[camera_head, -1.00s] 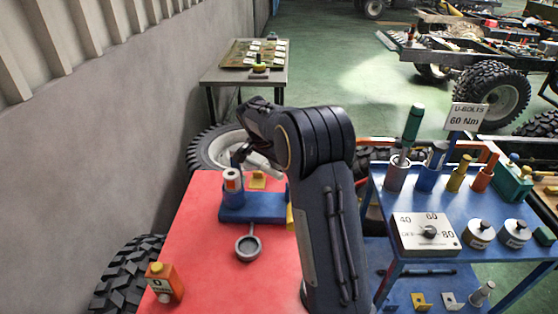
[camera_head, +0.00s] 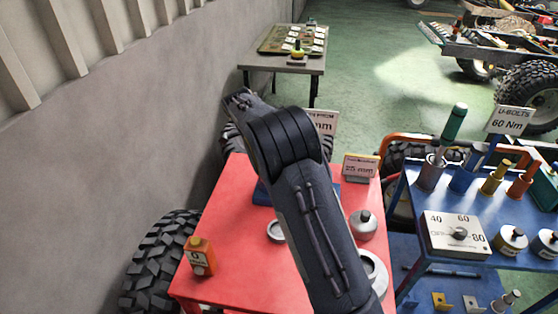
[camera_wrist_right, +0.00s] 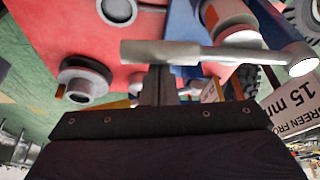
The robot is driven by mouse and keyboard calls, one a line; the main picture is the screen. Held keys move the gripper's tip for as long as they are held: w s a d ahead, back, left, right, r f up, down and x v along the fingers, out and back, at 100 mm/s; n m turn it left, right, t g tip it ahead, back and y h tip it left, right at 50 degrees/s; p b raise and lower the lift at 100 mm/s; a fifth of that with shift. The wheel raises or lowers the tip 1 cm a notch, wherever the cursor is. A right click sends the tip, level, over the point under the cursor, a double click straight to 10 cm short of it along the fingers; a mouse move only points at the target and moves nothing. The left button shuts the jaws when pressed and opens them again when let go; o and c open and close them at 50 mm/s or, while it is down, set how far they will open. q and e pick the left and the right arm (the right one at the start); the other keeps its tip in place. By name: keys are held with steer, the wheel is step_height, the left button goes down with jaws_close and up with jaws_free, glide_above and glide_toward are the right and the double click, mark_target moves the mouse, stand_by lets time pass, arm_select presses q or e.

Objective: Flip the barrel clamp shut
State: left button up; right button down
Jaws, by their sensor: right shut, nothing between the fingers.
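The clamp's blue base (camera_head: 262,193) is on the red table, mostly hidden behind my right arm in the head view. The blue base also shows at the top of the right wrist view (camera_wrist_right: 184,30), beside a pale cylinder with a red band (camera_wrist_right: 228,18). A grey bar with a bright rounded end (camera_wrist_right: 215,54) lies across the right wrist view, just beyond my right fingertips; I cannot tell whether they touch. A grey ring (camera_head: 276,231) is partly behind my arm. My right gripper (camera_wrist_right: 165,82) is shut and empty; it points away in the head view (camera_head: 238,98). My left gripper is not in view.
A blue tool cart (camera_head: 418,215) stands right. A tyre (camera_head: 160,262) and the wall are left.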

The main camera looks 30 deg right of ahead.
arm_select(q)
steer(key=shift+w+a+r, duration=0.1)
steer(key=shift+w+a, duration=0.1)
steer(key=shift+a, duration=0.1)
arm_select(e)
steer(key=shift+w+a, duration=0.45)
steer(key=shift+a, duration=0.3)
